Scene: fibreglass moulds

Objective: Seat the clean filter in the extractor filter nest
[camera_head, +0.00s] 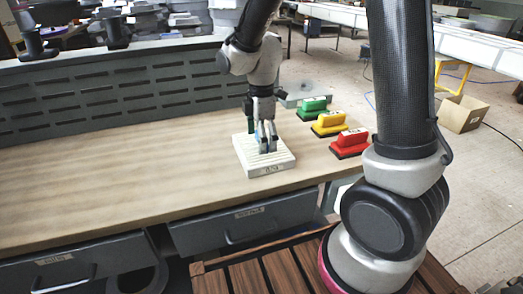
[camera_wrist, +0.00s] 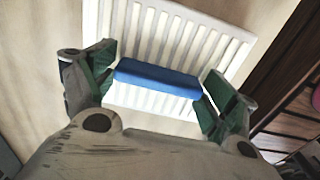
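A white slatted filter (camera_head: 262,160) lies flat on the wooden bench, with a label on its front side. Its blue handle (camera_wrist: 158,78) crosses the middle of the slats in the wrist view. My gripper (camera_head: 266,138) points down over the filter, at the handle. In the wrist view its green-padded fingers (camera_wrist: 158,84) are wide apart, one at each end of the handle. The pads are very close to the handle ends, and I cannot tell whether they press on them. I cannot make out a filter nest for certain.
Green (camera_head: 313,108), yellow (camera_head: 328,124) and red (camera_head: 351,144) handled blocks stand right of the filter. A grey tray-like object (camera_head: 292,94) lies behind. A slotted grey panel (camera_head: 110,90) runs along the bench's back. The bench (camera_head: 90,180) is clear to the left.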

